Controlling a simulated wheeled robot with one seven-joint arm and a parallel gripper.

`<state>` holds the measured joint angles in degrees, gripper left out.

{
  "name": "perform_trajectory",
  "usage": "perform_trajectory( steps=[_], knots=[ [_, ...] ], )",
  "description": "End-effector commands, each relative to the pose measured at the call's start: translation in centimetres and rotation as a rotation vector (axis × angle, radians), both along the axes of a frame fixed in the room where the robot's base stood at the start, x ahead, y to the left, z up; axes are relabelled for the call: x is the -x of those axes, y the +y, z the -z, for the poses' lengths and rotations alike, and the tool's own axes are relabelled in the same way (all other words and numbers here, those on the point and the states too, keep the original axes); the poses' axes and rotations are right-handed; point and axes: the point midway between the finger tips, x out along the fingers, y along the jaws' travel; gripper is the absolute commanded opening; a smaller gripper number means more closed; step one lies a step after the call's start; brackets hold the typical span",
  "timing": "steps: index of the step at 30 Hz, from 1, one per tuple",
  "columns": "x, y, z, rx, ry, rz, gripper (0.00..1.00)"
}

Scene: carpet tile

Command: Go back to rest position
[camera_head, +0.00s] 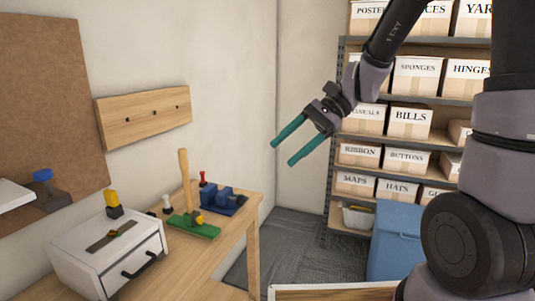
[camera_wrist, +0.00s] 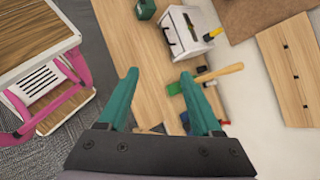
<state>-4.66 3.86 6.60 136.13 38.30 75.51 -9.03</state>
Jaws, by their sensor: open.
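My gripper (camera_head: 290,151) is open and empty, with two teal fingers. In the head view it hangs in the air in front of the wall corner, right of the wooden workbench (camera_head: 228,240) and left of the shelf. In the wrist view my gripper (camera_wrist: 160,85) points down towards the bench and floor, and nothing lies between its fingers. My arm reaches in from the upper right of the head view.
A white drawer box (camera_head: 75,262), a green base with an upright wooden handle (camera_head: 184,178) and a blue block piece (camera_head: 217,197) stand on the bench. A shelf of labelled boxes (camera_head: 410,122) and a blue bin (camera_head: 395,240) are right. A pink-framed cart (camera_wrist: 75,70) shows in the wrist view.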

Motion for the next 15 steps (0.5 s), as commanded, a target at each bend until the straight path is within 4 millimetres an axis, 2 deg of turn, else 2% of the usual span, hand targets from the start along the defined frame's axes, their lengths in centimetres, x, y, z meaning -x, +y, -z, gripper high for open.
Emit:
perform_trajectory(
  steps=[1, 9, 15],
  knots=[
    [0.4, -1.5, -1.1, 0.051, -0.089, -0.013, 0.66],
    [2.1, -10.2, -5.2, 0.353, -0.519, -0.056, 0.66],
    [3.3, -16.0, -8.8, 0.568, -0.803, -0.046, 0.66]
  ],
)
